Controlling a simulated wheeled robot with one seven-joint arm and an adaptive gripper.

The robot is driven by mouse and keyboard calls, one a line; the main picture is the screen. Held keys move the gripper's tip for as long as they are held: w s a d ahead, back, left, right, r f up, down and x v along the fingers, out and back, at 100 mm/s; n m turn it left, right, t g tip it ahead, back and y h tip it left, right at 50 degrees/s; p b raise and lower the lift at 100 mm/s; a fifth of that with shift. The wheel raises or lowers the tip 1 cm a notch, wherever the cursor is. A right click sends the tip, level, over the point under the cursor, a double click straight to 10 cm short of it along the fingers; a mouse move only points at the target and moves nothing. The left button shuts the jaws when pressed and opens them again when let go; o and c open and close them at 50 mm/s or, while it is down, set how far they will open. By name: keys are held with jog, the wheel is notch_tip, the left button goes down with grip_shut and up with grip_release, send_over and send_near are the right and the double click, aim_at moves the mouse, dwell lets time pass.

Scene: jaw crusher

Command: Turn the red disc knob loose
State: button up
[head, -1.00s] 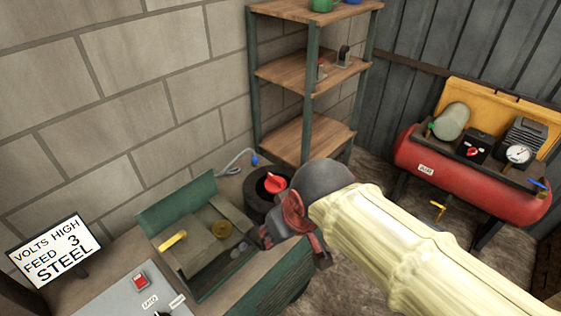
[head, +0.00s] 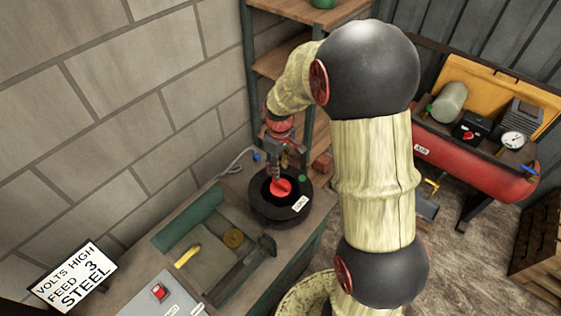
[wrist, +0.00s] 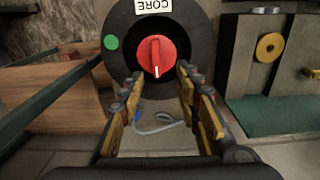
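The red disc knob (head: 281,187) sits in the middle of a black round housing (head: 262,206) labelled CORE on the bench. In the wrist view the red knob (wrist: 155,56) has a raised grip bar with a white mark pointing to the bottom of the picture. My gripper (head: 273,172) is above the knob, pointing down. In the wrist view my gripper (wrist: 154,85) has its two fingers spread, one on each side of the knob's lower part, with nothing between the pads. I cannot tell whether the fingertips touch the housing.
A green machine with a brass disc (head: 233,238) and a yellow handle (head: 188,256) stands beside the housing. A grey switch box (head: 165,300) is nearer. A wooden shelf (head: 275,62) rises behind my gripper. A red air compressor (head: 465,150) stands at right.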

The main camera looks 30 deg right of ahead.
aim_at(281, 183)
jog(key=shift+w+d+f, duration=0.15)
jog(key=shift+d+f, duration=0.05)
jog(key=shift+f, duration=0.4)
jog(key=shift+w+d+f, duration=0.1)
jog(key=shift+d+f, duration=0.1)
jog(key=shift+f, duration=4.1)
jog(key=c, duration=0.3)
grip_shut()
jog(key=shift+s+f+b, duration=0.1)
jog(key=shift+b, duration=0.2)
jog(key=n, duration=0.5)
jog(key=shift+s+f, duration=0.1)
